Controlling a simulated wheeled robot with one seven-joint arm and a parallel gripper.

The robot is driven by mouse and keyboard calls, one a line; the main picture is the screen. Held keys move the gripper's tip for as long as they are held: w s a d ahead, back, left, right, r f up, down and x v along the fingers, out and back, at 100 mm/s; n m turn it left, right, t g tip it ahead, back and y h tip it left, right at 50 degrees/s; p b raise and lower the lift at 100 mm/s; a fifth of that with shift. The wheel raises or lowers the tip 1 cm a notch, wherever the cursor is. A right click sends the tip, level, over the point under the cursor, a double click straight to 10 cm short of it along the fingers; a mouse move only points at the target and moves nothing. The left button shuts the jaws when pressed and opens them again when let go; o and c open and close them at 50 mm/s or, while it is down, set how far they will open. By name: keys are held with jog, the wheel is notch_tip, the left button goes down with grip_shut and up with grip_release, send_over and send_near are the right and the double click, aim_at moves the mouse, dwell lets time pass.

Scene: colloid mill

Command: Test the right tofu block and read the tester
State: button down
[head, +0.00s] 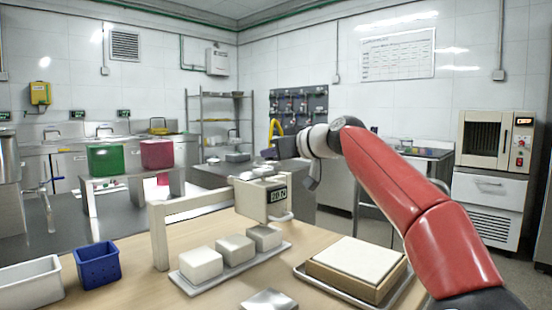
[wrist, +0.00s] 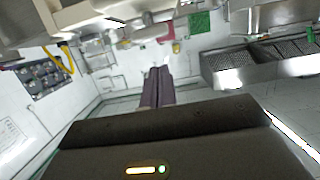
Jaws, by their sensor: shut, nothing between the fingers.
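Three white tofu blocks stand in a row on a light tray (head: 240,268) in the head view: the left block (head: 200,264), the middle block (head: 235,249) and the right block (head: 265,237). The tester (head: 250,198) is a pale box on a beam, close above the right block. I cannot tell whether its underside touches that block. Its small dark display (head: 278,196) shows characters too small to read surely. My gripper (head: 268,154) is above and behind the tester, pointing left. Its dark fingers (wrist: 157,87) are together and empty in the wrist view.
A tray with a wooden frame and pale slab (head: 357,259) lies at right. A blue basket (head: 97,263) and a white bin (head: 30,283) stand at left. Green (head: 105,160) and red (head: 157,154) containers sit on a raised shelf behind. A small metal plate (head: 268,300) lies in front.

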jog(key=b+v, duration=0.2)
jog(key=v, duration=0.7)
jog(key=shift+b, duration=0.3)
jog(key=shift+s+d, duration=0.15)
